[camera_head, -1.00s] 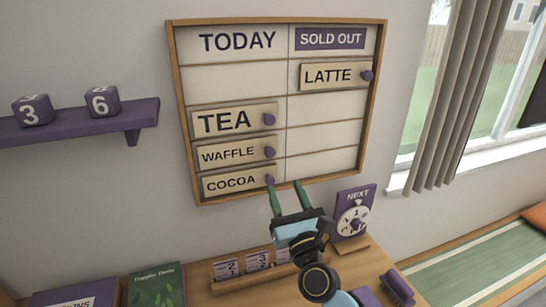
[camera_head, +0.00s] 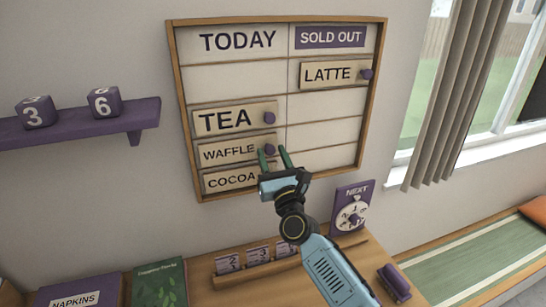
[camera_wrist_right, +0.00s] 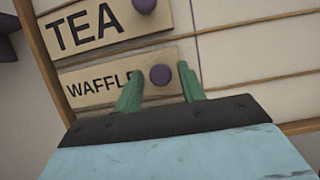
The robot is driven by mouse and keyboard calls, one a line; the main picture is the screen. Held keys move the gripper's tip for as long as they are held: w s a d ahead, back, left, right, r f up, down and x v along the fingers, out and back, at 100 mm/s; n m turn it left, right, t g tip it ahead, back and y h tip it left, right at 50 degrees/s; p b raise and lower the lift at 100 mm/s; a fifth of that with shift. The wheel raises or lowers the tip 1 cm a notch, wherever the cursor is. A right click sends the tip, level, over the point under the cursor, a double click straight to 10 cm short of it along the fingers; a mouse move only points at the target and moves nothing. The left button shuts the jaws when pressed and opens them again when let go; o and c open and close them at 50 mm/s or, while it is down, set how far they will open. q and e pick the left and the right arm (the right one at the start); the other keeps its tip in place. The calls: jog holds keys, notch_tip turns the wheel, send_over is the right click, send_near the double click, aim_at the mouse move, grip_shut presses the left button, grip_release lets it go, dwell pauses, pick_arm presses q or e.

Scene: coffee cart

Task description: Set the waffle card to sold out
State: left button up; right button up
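The waffle card (camera_head: 227,153) sits in the left TODAY column of the menu board (camera_head: 323,159), between the tea card (camera_head: 222,120) and the cocoa card (camera_head: 226,180). My right gripper (camera_head: 274,154) is open at the card's right end. In the right wrist view the waffle card (camera_wrist_right: 92,86) shows its purple knob (camera_wrist_right: 160,76), which appears between the two green fingers (camera_wrist_right: 158,84); I cannot tell whether they touch it. The cocoa card's knob is hidden behind my gripper. The SOLD OUT column holds the latte card (camera_head: 328,75) at its top. My left gripper is not in view.
The SOLD OUT slots below the latte card are empty. Below the board are a NEXT dial (camera_head: 351,208), a wooden holder with number cards (camera_head: 257,264), a green book (camera_head: 158,285) and a napkins box (camera_head: 78,292). A purple shelf (camera_head: 84,124) with number cubes is at left.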

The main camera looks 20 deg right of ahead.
grip_shut()
jog(key=d+b, duration=1.3)
jog(key=d, duration=1.3)
jog(key=shift+w+b, duration=0.35)
jog(key=shift+w, duration=0.1)
jog(key=shift+c, duration=0.6)
grip_release()
jog(key=o, duration=0.3)
jog(key=shift+d, duration=0.15)
